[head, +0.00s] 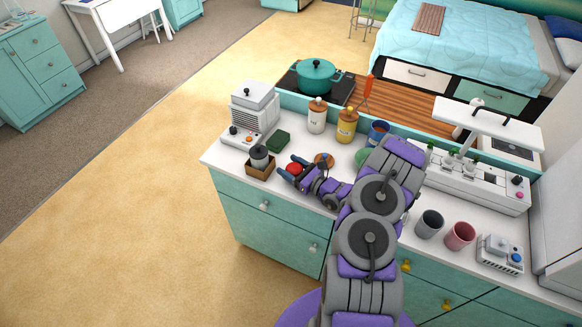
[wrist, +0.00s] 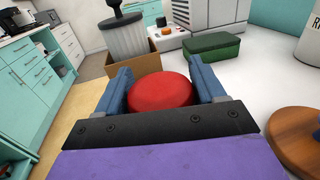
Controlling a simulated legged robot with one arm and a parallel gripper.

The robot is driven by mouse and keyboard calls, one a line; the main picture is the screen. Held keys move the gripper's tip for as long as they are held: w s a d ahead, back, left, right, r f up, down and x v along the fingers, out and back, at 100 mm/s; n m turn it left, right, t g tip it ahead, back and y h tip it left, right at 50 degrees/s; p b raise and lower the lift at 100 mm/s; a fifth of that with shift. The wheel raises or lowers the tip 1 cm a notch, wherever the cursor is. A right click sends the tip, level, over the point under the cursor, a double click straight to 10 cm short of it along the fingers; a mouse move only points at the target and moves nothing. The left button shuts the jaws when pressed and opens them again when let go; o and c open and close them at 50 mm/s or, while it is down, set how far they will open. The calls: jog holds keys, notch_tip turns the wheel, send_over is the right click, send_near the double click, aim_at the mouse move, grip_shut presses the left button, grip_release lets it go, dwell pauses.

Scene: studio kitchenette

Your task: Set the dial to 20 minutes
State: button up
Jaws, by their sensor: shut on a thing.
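A round red object (head: 293,168) with a smooth domed top sits near the front left of the white counter. In the wrist view the red object (wrist: 160,92) lies between the two blue fingers of my gripper (wrist: 161,88), one finger on each side. My gripper (head: 291,171) is shut on it. No minute marks or pointer can be read on it, and its lower front is hidden by my gripper. A white appliance (head: 252,106) behind it to the left has a dark knob and an orange knob (wrist: 192,31) on its front ledge.
A brown open box (head: 259,171) with a grey canister stands left of my gripper. A green box (head: 279,141) is behind, and a round wooden piece (wrist: 299,133) is close on the right. Jars, a blue mug (head: 379,132) and two cups stand farther right. The counter's front edge is near.

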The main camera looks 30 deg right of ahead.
jog(key=shift+a+f, duration=0.1)
jog(key=shift+a, duration=0.15)
jog(key=shift+d+f+m+t+h, duration=0.1)
jog(key=shift+m+t+h, duration=0.2)
jog(key=shift+m+h, duration=0.7)
jog(key=shift+d+m+t+h+p, duration=0.2)
jog(key=shift+m+h, duration=0.6)
jog(key=shift+h, duration=0.7)
jog(key=shift+d+m+t+h+p, duration=0.1)
jog(key=shift+m+t+h+p, duration=0.1)
jog(key=shift+m+h, duration=0.95)
jog(key=shift+d+m+h, duration=0.15)
jog(key=shift+m+h, duration=0.2)
jog(key=shift+h, duration=1.1)
jog(key=shift+d+m+h, duration=0.15)
jog(key=shift+m+h, duration=0.35)
jog(key=shift+h, duration=0.2)
jog(key=o, duration=1)
jog(key=shift+p, duration=0.4)
